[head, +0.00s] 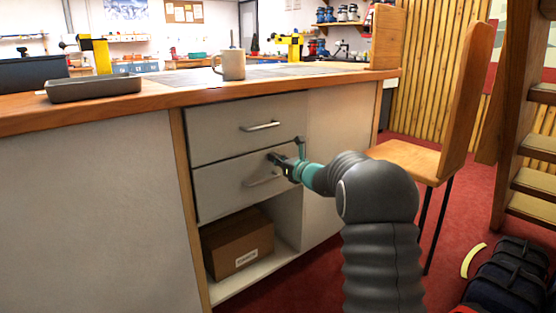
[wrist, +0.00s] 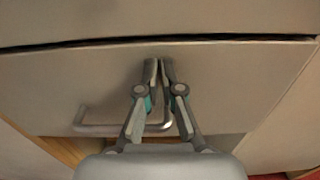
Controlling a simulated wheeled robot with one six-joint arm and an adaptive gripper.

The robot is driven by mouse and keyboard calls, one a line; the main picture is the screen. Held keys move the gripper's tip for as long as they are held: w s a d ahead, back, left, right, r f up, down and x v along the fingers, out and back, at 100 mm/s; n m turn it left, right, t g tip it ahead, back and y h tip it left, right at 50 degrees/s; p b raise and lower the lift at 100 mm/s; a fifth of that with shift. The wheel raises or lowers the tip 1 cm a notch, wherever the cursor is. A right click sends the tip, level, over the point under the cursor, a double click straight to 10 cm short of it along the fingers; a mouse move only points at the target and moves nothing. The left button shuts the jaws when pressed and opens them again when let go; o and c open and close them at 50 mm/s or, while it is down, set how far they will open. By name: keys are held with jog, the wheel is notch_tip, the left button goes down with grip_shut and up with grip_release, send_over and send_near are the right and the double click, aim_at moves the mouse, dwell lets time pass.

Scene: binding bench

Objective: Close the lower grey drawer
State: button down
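The lower grey drawer (head: 225,190) is in the bench, below the upper drawer (head: 225,135). A thin dark gap runs along its top edge, and its front looks nearly in line with the upper one; I cannot tell exactly how far it stands out. Its front fills the wrist view (wrist: 85,85). Its bar handle (wrist: 95,128) shows at lower left there, partly hidden behind my fingers. My gripper (wrist: 161,64) is empty, with its fingertips almost together, at the drawer front above the handle's right end. Whether the tips touch the front is unclear.
An open shelf with a cardboard box (head: 237,243) is below the drawer. A mug (head: 232,65) and a dark tray (head: 93,88) stand on the bench top (head: 170,95). A wooden chair (head: 425,158) stands to the right, near my arm. Dark bags (head: 510,280) lie on the red floor.

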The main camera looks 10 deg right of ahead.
jog(key=shift+w+a+r, duration=0.1)
jog(key=shift+a+r, duration=0.1)
